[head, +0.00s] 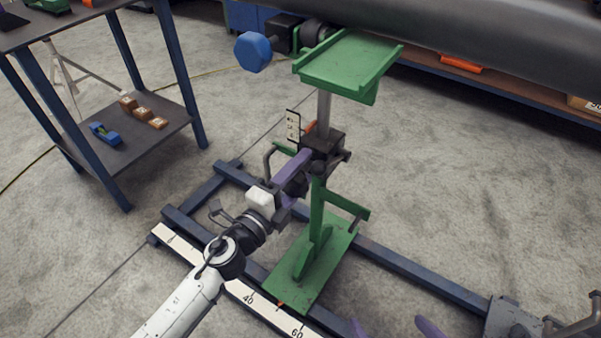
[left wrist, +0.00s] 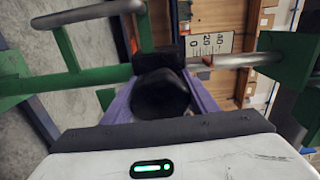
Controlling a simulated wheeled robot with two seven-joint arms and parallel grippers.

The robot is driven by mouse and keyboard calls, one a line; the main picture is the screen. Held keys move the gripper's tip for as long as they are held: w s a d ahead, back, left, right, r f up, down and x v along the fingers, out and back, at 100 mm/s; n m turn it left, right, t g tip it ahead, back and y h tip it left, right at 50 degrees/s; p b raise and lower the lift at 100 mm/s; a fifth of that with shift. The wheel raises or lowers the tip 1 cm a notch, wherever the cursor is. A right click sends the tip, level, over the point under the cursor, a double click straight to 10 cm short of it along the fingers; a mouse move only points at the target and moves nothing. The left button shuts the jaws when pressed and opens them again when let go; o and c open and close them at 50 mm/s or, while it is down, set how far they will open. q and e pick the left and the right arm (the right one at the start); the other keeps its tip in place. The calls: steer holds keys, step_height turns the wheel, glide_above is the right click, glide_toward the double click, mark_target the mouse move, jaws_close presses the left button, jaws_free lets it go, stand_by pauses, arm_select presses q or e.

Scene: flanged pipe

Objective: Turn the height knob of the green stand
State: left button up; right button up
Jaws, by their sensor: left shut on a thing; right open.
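The green stand has a flat cradle (head: 345,62) on top of a grey post, and a green base plate (head: 312,265) across the floor rails. A black clamp block sits partway up the post. My left gripper (head: 294,172) is at this block, its purple fingers shut on the black height knob. In the left wrist view the knob (left wrist: 160,94) sits between the two purple fingers, with its far side hidden. A small white height scale (head: 293,126) is beside the post; it also shows in the left wrist view (left wrist: 211,43). My right gripper (head: 392,327) is open and empty at the bottom edge.
A large dark pipe (head: 470,25) runs across the top right. A blue knob (head: 253,52) is left of the cradle. A shelf table (head: 125,143) with small blocks stands at the left. A numbered floor rail (head: 235,287) lies in front.

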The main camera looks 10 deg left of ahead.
mark_target(289, 187)
arm_select(q)
steer(key=shift+m, duration=1)
steer(key=m, duration=0.3)
steer(key=shift+m+b, duration=0.3)
steer(key=shift+m, duration=0.8)
arm_select(e)
steer(key=shift+w+a+f, duration=0.1)
steer(key=shift+f, duration=0.2)
arm_select(q)
steer(key=shift+s, duration=0.1)
steer(key=o, duration=1)
steer(key=shift+o, duration=0.2)
steer(key=b+v, duration=0.1)
steer(key=v, duration=0.8)
steer(key=shift+s+a+f, duration=0.1)
steer(key=shift+s, duration=0.15)
steer(key=shift+s+a, duration=0.15)
steer(key=shift+s, duration=0.2)
arm_select(e)
steer(key=shift+w+a+f+n+g, duration=0.3)
steer(key=shift+a+f+g, duration=0.05)
steer(key=shift+g, duration=0.05)
